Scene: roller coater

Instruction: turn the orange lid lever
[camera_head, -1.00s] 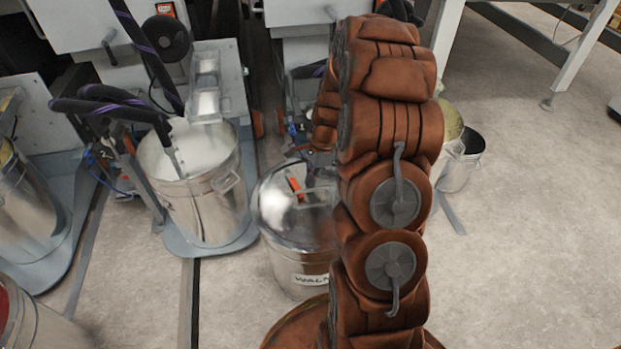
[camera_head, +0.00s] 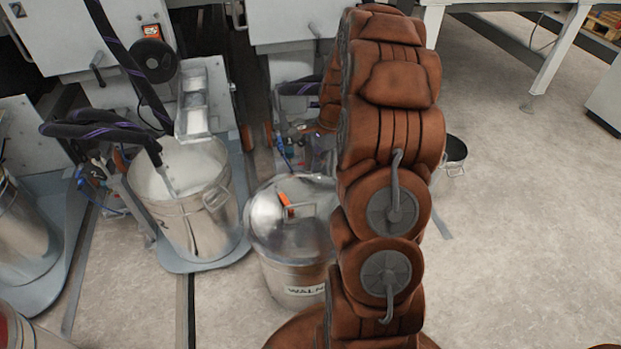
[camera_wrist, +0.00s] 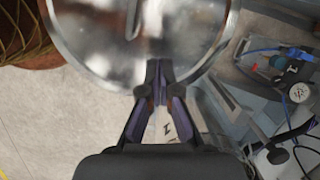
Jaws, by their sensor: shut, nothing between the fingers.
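The orange lid lever (camera_head: 286,204) sits on top of a shiny domed metal lid (camera_head: 262,216), beside a thin wire handle. The lid covers a metal drum (camera_head: 290,282) with a partly hidden label reading "WALN". My arm covers the right side of the lid and drum in the head view. In the wrist view, my gripper (camera_wrist: 158,70) is shut and empty. Its fingertips appear over the near rim of the lid (camera_wrist: 180,25); I cannot tell if they touch it. The orange lever is not visible in the wrist view. The gripper is hidden in the head view.
An open metal drum (camera_head: 200,225) of white material stands left of the lidded drum, with dark hoses (camera_head: 95,132) above it. Machine cabinets (camera_head: 80,35) stand behind. A small bucket (camera_head: 455,150) is partly hidden by my arm. The floor at right (camera_head: 520,230) is clear.

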